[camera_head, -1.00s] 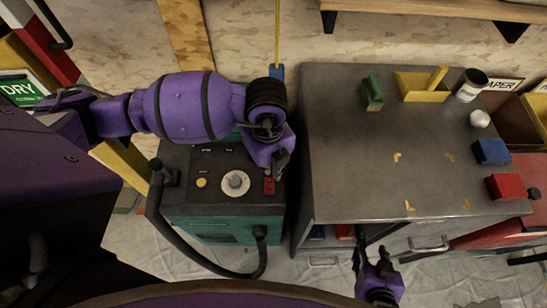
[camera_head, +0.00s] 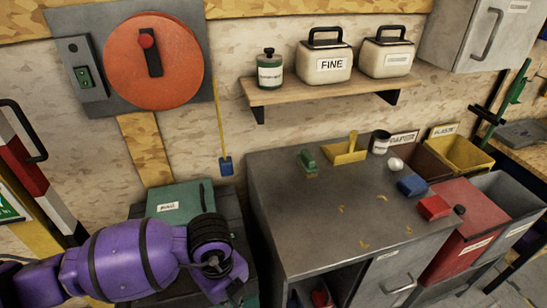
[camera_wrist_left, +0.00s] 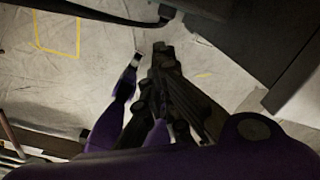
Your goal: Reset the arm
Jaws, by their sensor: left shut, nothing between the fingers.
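My left arm (camera_head: 118,258), purple with black bands, comes in from the left at the bottom of the head view. It bends at a black ribbed joint beside the grey cabinet. My left gripper (camera_head: 238,291) points down at the bottom edge, partly cut off, in front of the teal machine. In the left wrist view the gripper (camera_wrist_left: 157,52) has dark fingers over the pale sheeted floor, shut with nothing held. My right arm and gripper are not in the head view.
The grey cabinet (camera_head: 290,215) carries a green block (camera_head: 307,160), a yellow tray (camera_head: 345,152), a blue block (camera_head: 412,186) and a red block (camera_head: 434,207). The teal machine (camera_head: 178,203) stands left of it. A wall shelf (camera_head: 320,91) holds containers. Bins stand at the right.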

